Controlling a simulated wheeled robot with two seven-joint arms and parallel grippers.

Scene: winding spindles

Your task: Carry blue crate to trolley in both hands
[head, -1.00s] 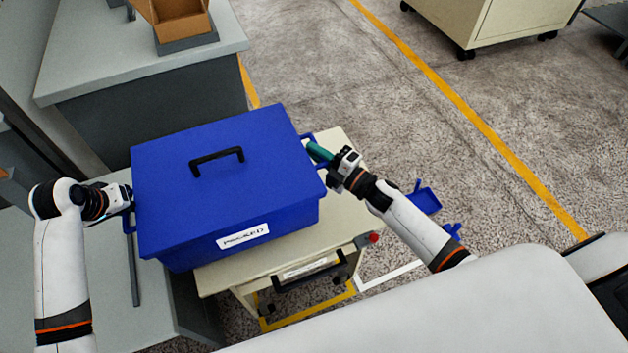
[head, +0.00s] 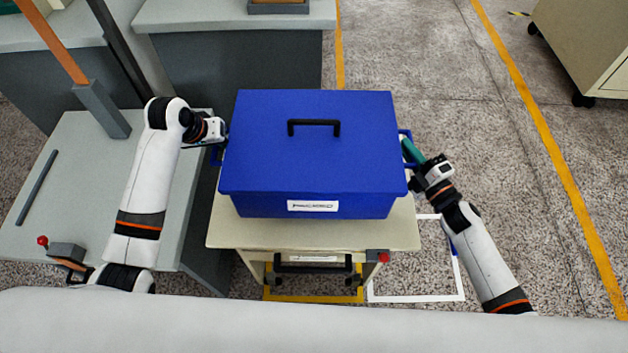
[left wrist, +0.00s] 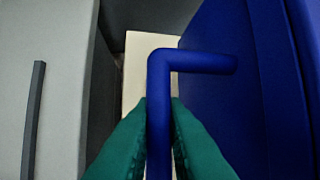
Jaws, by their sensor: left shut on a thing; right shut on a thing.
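The blue crate (head: 312,155) has a closed lid with a black handle and a white label on its front. In the head view it appears over the cream trolley (head: 225,228); I cannot tell whether it touches the top. My left gripper (head: 218,138) is at the crate's left side handle. In the left wrist view its green fingers (left wrist: 160,140) are shut on that blue handle (left wrist: 158,85). My right gripper (head: 412,155) is shut on the crate's right side handle (head: 404,136). The crate looks roughly level.
A grey bench (head: 85,190) with a dark bar on it stands left of the trolley. Another grey bench (head: 235,15) is behind. A cream cabinet (head: 590,45) on castors stands at the far right. Speckled floor with a yellow line (head: 550,130) is open on the right.

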